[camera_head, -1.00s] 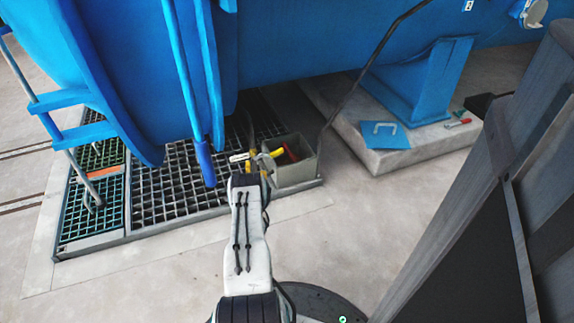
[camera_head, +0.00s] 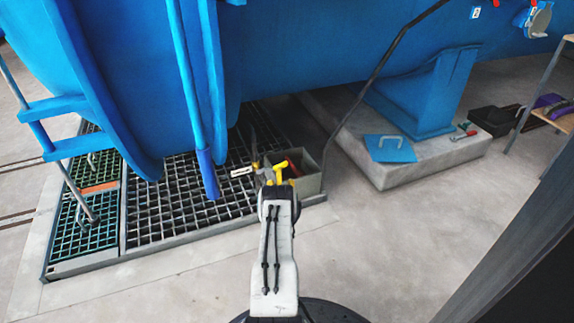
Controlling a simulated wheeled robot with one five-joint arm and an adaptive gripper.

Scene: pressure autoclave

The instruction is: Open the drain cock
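A yellow handle-like part (camera_head: 281,168), which looks like the drain cock's lever, shows just above the end of my arm, below the blue vessel. A small grey part and a white tag (camera_head: 241,172) are beside it on the left. The cock's body is mostly hidden, and its lever position cannot be made out. My gripper (camera_head: 276,187) is at the far end of the arm, close to the yellow part in the picture. Its fingers are hidden or too small to make out, so contact and opening cannot be told.
The blue vessel (camera_head: 300,50) hangs overhead, with a blue-gripped rod (camera_head: 207,173) left of my arm. A concrete plinth (camera_head: 385,172) is at right. Pale floor is clear in front.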

